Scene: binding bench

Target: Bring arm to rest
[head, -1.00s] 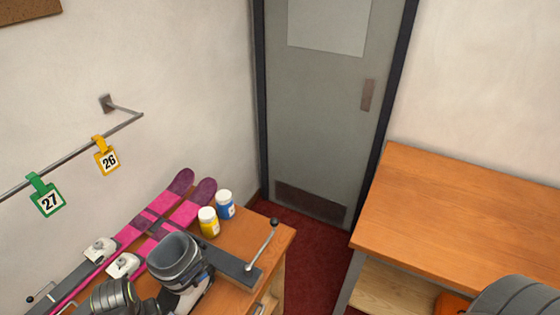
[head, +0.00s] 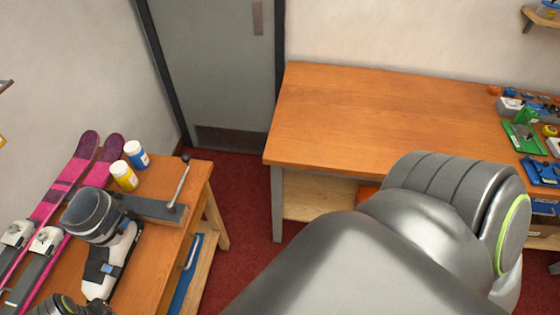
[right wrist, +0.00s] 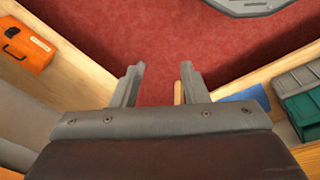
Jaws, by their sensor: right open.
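My right gripper (right wrist: 159,88) shows in the right wrist view with its two fingers apart and nothing between them. It hangs over red carpet, with wooden shelf boards to either side. In the head view a large grey link of my arm fills the lower right and covers part of the right bench; the gripper itself is hidden there. My left gripper is not in view.
The left bench holds pink skis (head: 71,175), a ski boot (head: 103,240), and yellow (head: 123,176) and blue (head: 137,155) bottles. The right bench (head: 360,110) is bare at its left; small parts lie at its right. An orange case (right wrist: 26,45) sits on a shelf.

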